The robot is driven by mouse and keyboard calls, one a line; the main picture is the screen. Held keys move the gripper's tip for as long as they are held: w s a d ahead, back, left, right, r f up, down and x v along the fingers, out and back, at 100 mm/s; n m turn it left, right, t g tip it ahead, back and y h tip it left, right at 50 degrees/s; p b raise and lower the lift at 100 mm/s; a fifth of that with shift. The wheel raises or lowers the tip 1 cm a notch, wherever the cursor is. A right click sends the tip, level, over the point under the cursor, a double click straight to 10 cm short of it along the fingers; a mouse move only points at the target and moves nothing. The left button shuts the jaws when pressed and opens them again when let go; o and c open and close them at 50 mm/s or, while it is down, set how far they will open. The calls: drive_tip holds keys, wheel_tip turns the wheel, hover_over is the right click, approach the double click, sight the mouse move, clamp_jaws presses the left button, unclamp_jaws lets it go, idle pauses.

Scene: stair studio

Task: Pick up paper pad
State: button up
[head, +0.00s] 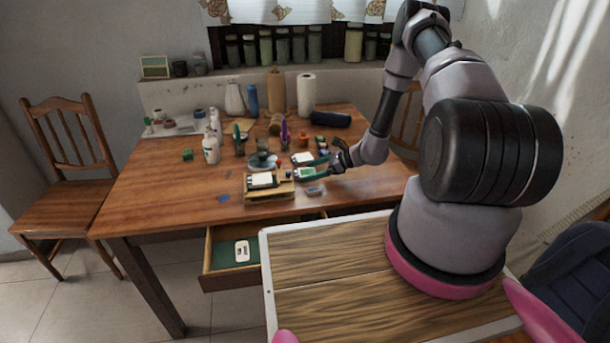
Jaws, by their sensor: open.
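A small white pad with dark edges (262,180) lies on a low wooden stand near the front edge of the wooden table; it looks like a paper pad. Another small white pad-like item (302,157) lies farther back. My gripper (302,170) reaches in from the right, low over the table, with its fingers pointing left. It is open. A small white and green item shows between or just under the fingers; I cannot tell whether they touch it. The white pad on the stand is just left of the fingertips.
A wooden stand (270,193), a dark round-lidded item (262,160), bottles (211,150) and a paper towel roll (306,93) crowd the table (150,190). An open drawer (232,270) juts out in front. The table's left side is mostly clear.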

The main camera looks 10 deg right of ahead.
drive_tip(key=c, duration=1.3)
drive_tip(key=shift+c, duration=0.2)
